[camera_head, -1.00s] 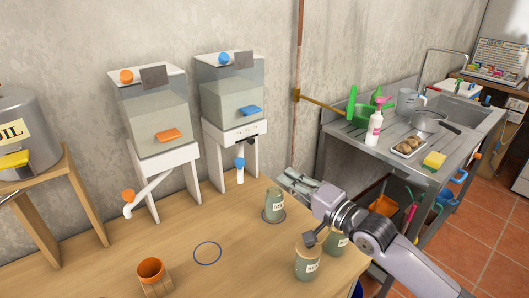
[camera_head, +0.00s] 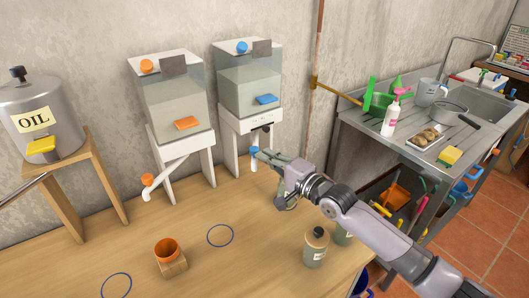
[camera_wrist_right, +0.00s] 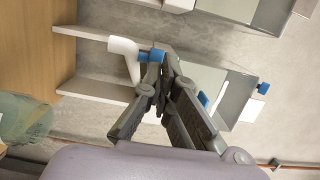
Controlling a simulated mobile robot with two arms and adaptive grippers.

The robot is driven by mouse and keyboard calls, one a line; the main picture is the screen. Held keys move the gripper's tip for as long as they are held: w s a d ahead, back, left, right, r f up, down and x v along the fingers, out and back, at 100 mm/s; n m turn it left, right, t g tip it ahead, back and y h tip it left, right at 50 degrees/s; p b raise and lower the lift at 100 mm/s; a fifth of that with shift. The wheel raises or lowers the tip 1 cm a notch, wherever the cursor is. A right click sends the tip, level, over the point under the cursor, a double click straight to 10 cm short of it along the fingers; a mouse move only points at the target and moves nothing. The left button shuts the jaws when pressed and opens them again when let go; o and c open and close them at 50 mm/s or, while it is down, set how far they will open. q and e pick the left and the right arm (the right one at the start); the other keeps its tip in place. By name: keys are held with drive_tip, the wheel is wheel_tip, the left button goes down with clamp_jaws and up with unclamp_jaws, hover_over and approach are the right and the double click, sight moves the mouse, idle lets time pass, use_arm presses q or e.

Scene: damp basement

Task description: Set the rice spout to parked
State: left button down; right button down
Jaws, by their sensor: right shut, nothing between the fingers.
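Two clear hopper dispensers stand on white legs by the wall: one with orange parts (camera_head: 175,108) and one with blue parts (camera_head: 247,92). I cannot read which one is rice. The orange-knobbed spout (camera_head: 166,175) slants down to the left. The blue-knobbed spout (camera_head: 254,166) hangs roughly straight down. My right gripper (camera_head: 262,155) is shut and empty, its tips at the blue knob; contact is unclear. In the right wrist view the closed fingertips (camera_wrist_right: 160,58) overlap the blue knob (camera_wrist_right: 153,56) beside the white spout (camera_wrist_right: 125,46). My left gripper is not in view.
A lidded jar (camera_head: 316,248) stands near the table's right edge with another behind it. The front middle is clear.

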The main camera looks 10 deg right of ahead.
drive_tip(key=shift+w+a, duration=0.25)
drive_tip(key=shift+w, duration=0.25)
drive_tip(key=shift+a, duration=0.2)
drive_tip(key=w+a+p, duration=0.1)
drive_tip(key=w+a, duration=0.1)
drive_tip(key=a, duration=0.5)
drive_tip(key=shift+a+p, duration=0.15)
drive_tip(key=shift+p, duration=0.2)
drive_tip(key=shift+a, duration=0.1)
